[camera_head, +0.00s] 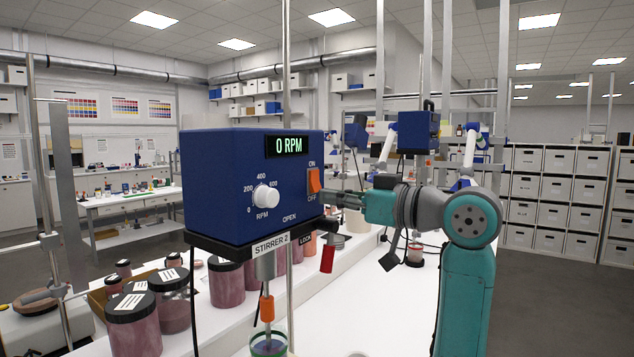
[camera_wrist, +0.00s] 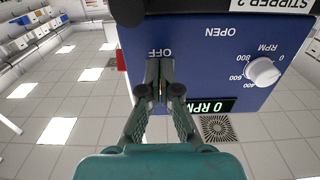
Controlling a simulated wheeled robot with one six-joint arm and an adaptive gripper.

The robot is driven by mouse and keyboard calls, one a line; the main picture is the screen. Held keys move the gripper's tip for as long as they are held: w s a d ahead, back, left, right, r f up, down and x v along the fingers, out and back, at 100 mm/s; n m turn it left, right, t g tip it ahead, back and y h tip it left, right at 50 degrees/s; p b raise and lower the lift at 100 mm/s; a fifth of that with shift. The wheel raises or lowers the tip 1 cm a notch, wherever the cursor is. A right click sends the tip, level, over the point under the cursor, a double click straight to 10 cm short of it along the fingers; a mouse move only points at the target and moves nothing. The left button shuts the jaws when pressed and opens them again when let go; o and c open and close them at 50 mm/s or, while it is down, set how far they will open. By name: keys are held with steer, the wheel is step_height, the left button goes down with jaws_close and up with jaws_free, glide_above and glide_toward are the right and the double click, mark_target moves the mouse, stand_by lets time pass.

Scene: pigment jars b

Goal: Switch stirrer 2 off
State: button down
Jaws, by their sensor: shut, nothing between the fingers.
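Stirrer 2 (camera_head: 225,185) is a blue box with a front label reading STIRRER 2. Its display (camera_head: 289,146) reads 0 RPM. An orange rocker switch (camera_head: 314,181) sits between the words ON above and OFF below. My gripper (camera_head: 324,196) is shut and empty, with its tips at the lower part of the switch; whether they touch it I cannot tell. In the wrist view the picture is upside down; the gripper's tips (camera_wrist: 160,66) are next to the word OFF and hide most of the switch. The white speed knob (camera_head: 266,196) is left of the switch.
A red handle (camera_head: 327,258) hangs below the box's right side, near my arm. Below it are an orange coupling (camera_head: 267,308) and a green-rimmed vessel (camera_head: 268,345). Dark-lidded jars (camera_head: 134,320) stand at left. Another blue stirrer (camera_head: 418,132) stands behind my arm.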

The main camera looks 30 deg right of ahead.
steer(key=shift+w+a, duration=0.2)
steer(key=shift+w, duration=0.3)
steer(key=shift+s+d, duration=0.1)
steer(key=shift+s, duration=0.05)
steer(key=v, duration=1.5)
steer(key=shift+s, duration=0.25)
steer(key=shift+d+f, duration=0.1)
stand_by(0.4)
